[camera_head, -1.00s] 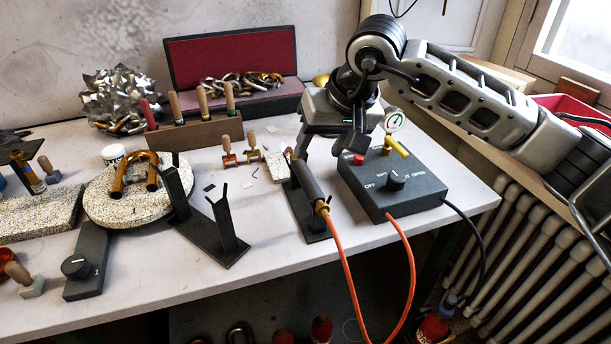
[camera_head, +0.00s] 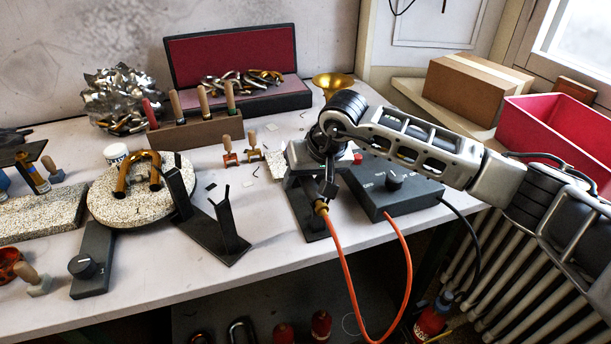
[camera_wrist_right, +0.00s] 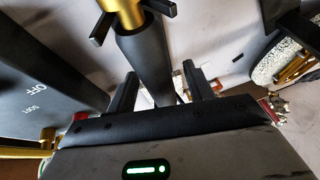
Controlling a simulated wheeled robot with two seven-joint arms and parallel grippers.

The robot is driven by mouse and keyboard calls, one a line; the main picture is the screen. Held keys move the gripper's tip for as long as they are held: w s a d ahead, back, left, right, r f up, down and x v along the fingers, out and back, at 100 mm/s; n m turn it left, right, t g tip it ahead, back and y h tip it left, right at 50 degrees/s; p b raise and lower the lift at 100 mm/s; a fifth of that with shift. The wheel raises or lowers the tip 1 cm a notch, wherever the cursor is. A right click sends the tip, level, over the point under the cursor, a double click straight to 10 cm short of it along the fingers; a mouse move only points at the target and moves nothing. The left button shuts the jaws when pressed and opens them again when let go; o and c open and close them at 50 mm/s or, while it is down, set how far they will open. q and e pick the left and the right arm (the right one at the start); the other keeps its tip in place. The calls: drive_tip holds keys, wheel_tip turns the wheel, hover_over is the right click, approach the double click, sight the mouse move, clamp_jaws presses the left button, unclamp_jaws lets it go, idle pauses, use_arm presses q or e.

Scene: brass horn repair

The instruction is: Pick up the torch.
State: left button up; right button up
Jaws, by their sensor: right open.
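The torch has a dark handle (camera_wrist_right: 148,68) and a brass end (camera_wrist_right: 122,12) in the right wrist view. In the head view its brass end (camera_head: 321,208), with an orange hose, shows below my right gripper. It rests on a dark stand (camera_head: 316,231). My right gripper (camera_head: 314,186) is over the torch and hides most of its handle. In the right wrist view the handle runs between the two parted fingers of my right gripper (camera_wrist_right: 158,88). Whether a finger touches it I cannot tell. My left gripper is not in view.
A dark control box (camera_head: 400,190) with a knob stands just right of the torch. A V-shaped dark stand (camera_head: 225,235) and a round speckled slab (camera_head: 125,210) are to the left. The orange hose (camera_head: 342,270) hangs over the table's front edge.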

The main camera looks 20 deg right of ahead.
drive_tip(key=shift+f+b, duration=0.25)
drive_tip(key=shift+b, duration=0.3)
idle(0.4)
drive_tip(key=c, duration=1.1)
